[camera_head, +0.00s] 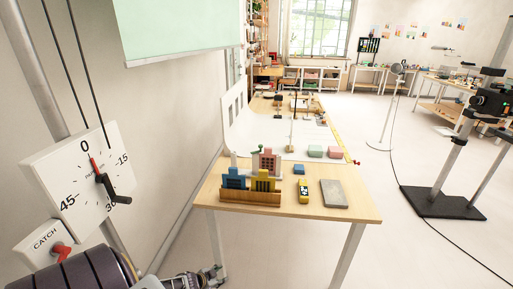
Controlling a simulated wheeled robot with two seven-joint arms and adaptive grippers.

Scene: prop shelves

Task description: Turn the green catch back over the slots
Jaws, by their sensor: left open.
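A white panel marked CATCH (47,246) is at the lower left, with a small red lever (62,252) on it. I cannot make out a green catch for certain, nor its slots. A small green-topped piece (258,148) stands behind the coloured building blocks on the table. My left arm comes in along the bottom left, and my left gripper (214,275) is open near the table's front left leg, low in the picture. It is apart from the red lever and the table top. My right gripper is out of view.
A white dial (78,180) with a black handle hangs above the catch panel. The wooden table (350,212) holds a wooden block rack (250,198), a yellow device (304,191) and a grey slab (333,193). A black-based stand (445,205) is at right. Floor between is clear.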

